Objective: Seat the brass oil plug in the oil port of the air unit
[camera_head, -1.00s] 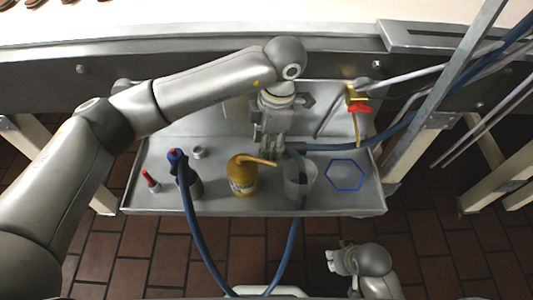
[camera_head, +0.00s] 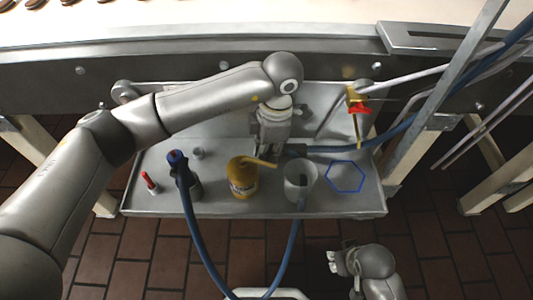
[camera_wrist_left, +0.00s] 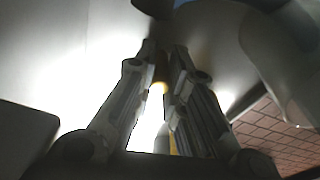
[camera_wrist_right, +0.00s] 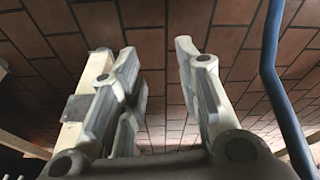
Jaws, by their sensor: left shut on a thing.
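My left gripper (camera_head: 268,148) points down over the back middle of the tray. A dark grey fitting (camera_head: 295,150), apparently part of the air unit, is right beside the left gripper, with a blue hose running right. The oil port cannot be made out. My right gripper (camera_head: 332,262) is low in front of the tray; the right wrist view shows its fingers (camera_wrist_right: 155,65) apart and empty.
A blue hexagon outline (camera_head: 345,177) marks bare tray. A red-handled valve (camera_head: 359,106) stands behind.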

